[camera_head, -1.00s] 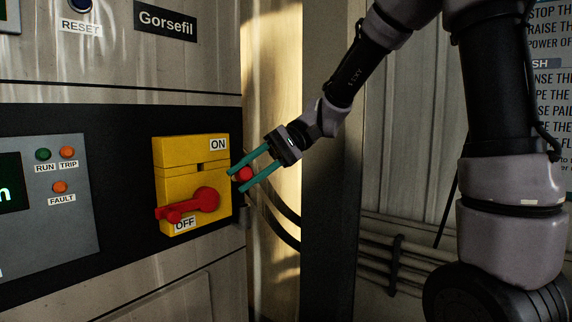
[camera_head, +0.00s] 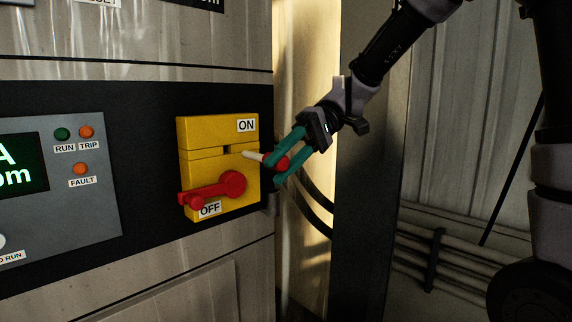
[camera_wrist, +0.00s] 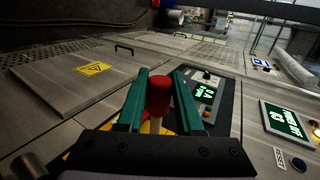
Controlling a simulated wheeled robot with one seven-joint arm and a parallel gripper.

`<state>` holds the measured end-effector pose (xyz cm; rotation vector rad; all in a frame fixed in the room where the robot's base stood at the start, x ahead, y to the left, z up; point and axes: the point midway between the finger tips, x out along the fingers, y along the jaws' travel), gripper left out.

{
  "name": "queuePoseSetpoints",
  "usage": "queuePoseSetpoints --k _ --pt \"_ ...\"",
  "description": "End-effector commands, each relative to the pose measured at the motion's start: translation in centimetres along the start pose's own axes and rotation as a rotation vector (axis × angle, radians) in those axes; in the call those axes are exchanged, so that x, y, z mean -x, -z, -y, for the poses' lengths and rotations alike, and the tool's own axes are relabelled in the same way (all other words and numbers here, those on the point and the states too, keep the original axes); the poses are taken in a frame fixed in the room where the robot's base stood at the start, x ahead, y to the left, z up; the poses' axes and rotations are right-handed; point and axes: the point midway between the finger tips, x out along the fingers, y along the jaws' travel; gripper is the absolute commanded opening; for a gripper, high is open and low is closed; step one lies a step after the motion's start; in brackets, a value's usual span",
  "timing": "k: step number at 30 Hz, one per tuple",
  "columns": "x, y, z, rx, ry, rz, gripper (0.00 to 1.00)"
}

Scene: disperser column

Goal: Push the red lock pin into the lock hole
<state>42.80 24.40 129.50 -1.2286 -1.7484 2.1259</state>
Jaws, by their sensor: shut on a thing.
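The red lock pin (camera_head: 283,163) has a red head and a pale, thin shaft. My gripper (camera_head: 274,171) is shut on its red head, just right of the yellow switch box (camera_head: 205,133). The shaft points left, its tip in front of the box near a dark opening (camera_head: 227,149), which looks like the lock hole. I cannot tell whether the tip touches the box. In the wrist view, the red head (camera_wrist: 158,92) sits between the teal fingers, with part of the pale shaft showing below. The red switch handle (camera_head: 218,188) points left, beside the OFF label.
A grey control panel (camera_head: 90,215) with indicator lamps and a green display is left of the box. A dark post (camera_head: 362,210) stands to the right, with black cables (camera_head: 312,205) between it and the cabinet. Pipes (camera_head: 415,255) run low along the right wall.

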Motion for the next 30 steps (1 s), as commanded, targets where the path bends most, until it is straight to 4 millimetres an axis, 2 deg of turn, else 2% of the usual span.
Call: queuePoseSetpoints --k 9,15,30 --pt "0.0 3.1 0.0 -0.001 0.002 0.001 0.00" --pt "0.0 4.4 0.0 -0.002 0.001 0.000 0.00" --pt "0.0 4.9 0.0 -0.002 0.001 0.000 0.00"
